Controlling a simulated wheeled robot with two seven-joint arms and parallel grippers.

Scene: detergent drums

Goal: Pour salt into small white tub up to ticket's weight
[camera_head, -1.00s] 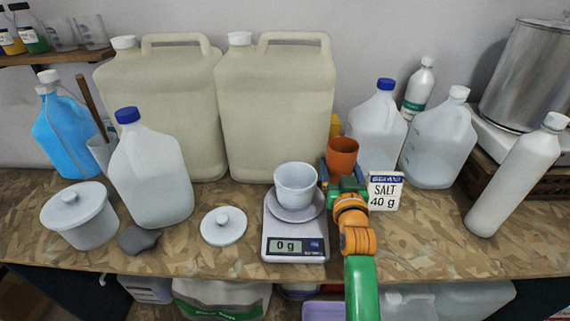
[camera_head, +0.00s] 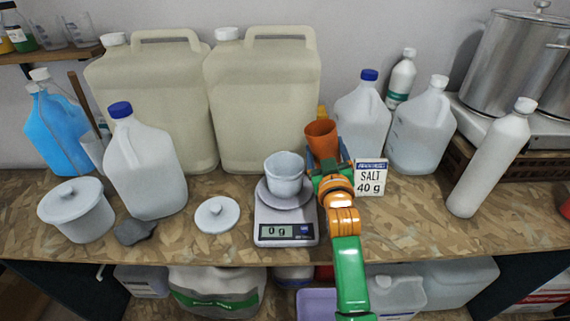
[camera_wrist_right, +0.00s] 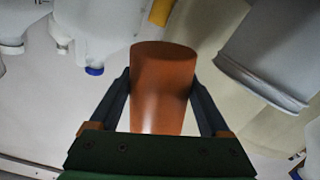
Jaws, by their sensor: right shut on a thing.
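The small white tub (camera_head: 285,172) stands upright on the plate of the scale (camera_head: 285,226), whose display reads 0 g. The ticket (camera_head: 370,178) stands to the right and reads "SALT 40 g". My right gripper (camera_head: 325,160) is shut on an orange cup (camera_head: 321,138), held beside the tub on its right, tilted a little to the left. The right wrist view shows the cup (camera_wrist_right: 163,90) between both fingers; its contents cannot be seen. The tub also shows at the right of that view (camera_wrist_right: 275,55). My left gripper is not in view.
A white lid (camera_head: 217,215) lies left of the scale, near a grey lump (camera_head: 134,232) and a lidded white pot (camera_head: 77,210). Large beige canisters (camera_head: 262,105) and clear jugs (camera_head: 361,122) stand behind. The front right of the bench is clear.

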